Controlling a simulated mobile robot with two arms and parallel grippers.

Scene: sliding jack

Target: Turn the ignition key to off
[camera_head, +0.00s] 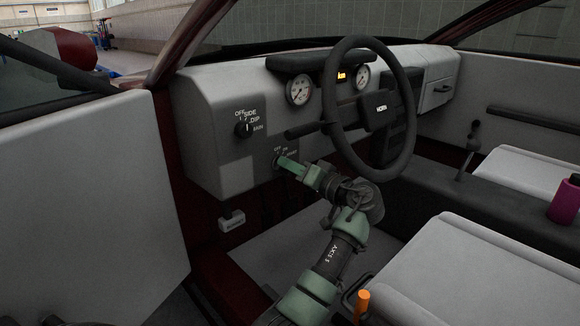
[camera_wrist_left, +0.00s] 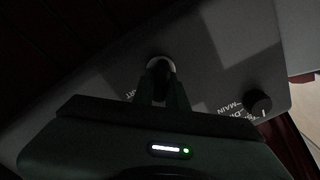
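The ignition switch (camera_head: 277,157) is on the lower grey dash panel, left of the steering column, with small labels above it. My left gripper (camera_head: 284,162) reaches up to it from below, and its fingers cover the key in the head view. In the left wrist view a round light-rimmed ignition lock (camera_wrist_left: 160,63) shows just beyond the fingertips. The left fingers (camera_wrist_left: 161,88) stand close on both sides of the dark key and appear shut on it. The picture is dark there, and the key's exact angle cannot be read. My right gripper is not in view.
The steering wheel (camera_head: 375,108) and a stalk (camera_head: 305,130) are close above and right of the left gripper. A light knob (camera_head: 243,129) is up and left; it also shows in the wrist view (camera_wrist_left: 258,102). A gear lever (camera_head: 469,147) and seats are at right.

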